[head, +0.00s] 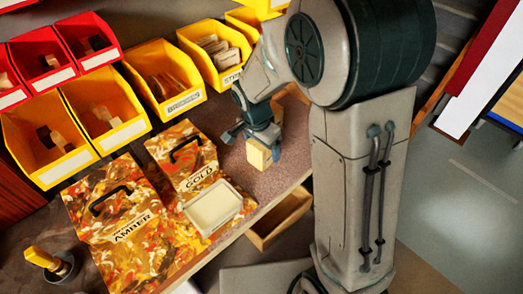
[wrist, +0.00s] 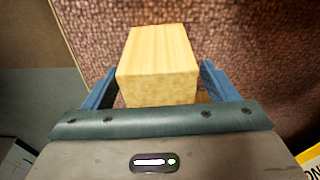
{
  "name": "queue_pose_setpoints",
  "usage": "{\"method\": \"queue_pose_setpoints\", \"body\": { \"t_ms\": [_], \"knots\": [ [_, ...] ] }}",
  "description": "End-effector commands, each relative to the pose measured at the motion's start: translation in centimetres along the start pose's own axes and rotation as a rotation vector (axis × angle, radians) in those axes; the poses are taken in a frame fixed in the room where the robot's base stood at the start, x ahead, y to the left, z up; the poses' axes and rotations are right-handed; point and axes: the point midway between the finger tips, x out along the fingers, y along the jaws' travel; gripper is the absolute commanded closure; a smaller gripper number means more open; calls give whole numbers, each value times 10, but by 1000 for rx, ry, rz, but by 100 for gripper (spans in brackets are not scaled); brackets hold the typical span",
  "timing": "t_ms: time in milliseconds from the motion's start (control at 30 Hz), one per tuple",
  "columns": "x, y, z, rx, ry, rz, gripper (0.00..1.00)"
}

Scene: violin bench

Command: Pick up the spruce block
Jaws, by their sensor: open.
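The spruce block (wrist: 158,55) is a pale yellow wooden block with straight grain. In the wrist view it stands between the two blue fingers of my gripper (wrist: 155,85), with a gap visible at the right finger. In the head view the block (head: 258,154) is on the brown bench top (head: 283,182), near its front edge. My gripper (head: 252,138) is directly over it, open, fingers down. The fingers hide part of the block's upper end. I cannot tell whether the left finger touches it.
A white tray (head: 213,207) and two marbled boxes with handles, labelled amber (head: 112,235) and gold (head: 185,155), stand left of the block. Yellow bins (head: 165,82) and red bins (head: 43,58) line the back. An open drawer (head: 281,217) juts out below the bench edge.

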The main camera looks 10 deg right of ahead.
Motion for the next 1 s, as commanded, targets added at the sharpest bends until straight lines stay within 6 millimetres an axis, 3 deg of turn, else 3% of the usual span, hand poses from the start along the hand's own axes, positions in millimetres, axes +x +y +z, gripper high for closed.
{"method": "queue_pose_setpoints", "body": {
  "t_ms": [300,467,500,833,1000],
  "knots": [
    [6,0,0,0,0,-2,23],
    [6,0,0,0,0,-2,67],
    [6,0,0,0,0,-2,72],
    [3,-1,0,0,1,-3,72],
    [-12,-1,-3,1,2,-5,72]
  ]
}}
